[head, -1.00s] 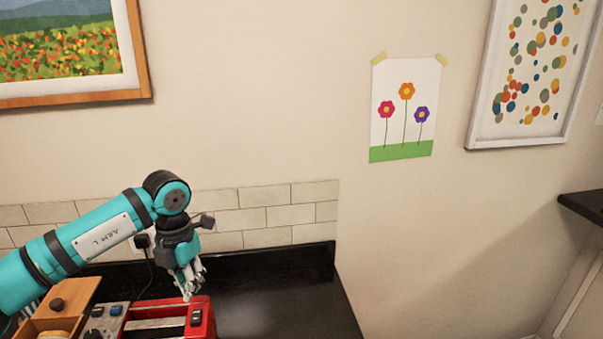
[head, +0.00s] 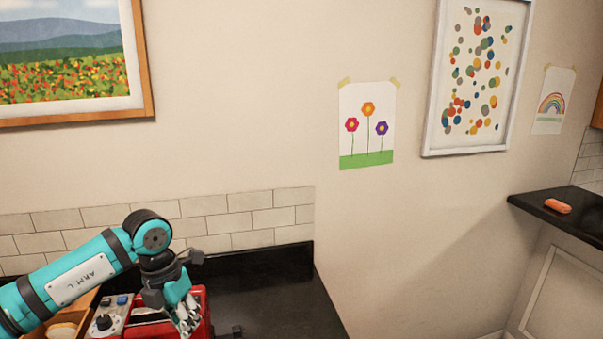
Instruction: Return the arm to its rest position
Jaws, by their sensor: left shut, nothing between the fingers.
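My left arm comes in from the lower left in the head view, teal with dark joints. Its gripper (head: 187,318) points down in front of a red toaster (head: 203,302) on the black counter. The fingers are shut with nothing held. Whether they touch the toaster cannot be told. My right gripper is not in the picture.
A wooden box (head: 66,326) with bread-like pieces stands at the left of the toaster. The black counter (head: 275,290) is bare to the right. A shelf-like dark counter (head: 570,216) at far right holds an orange object (head: 557,206).

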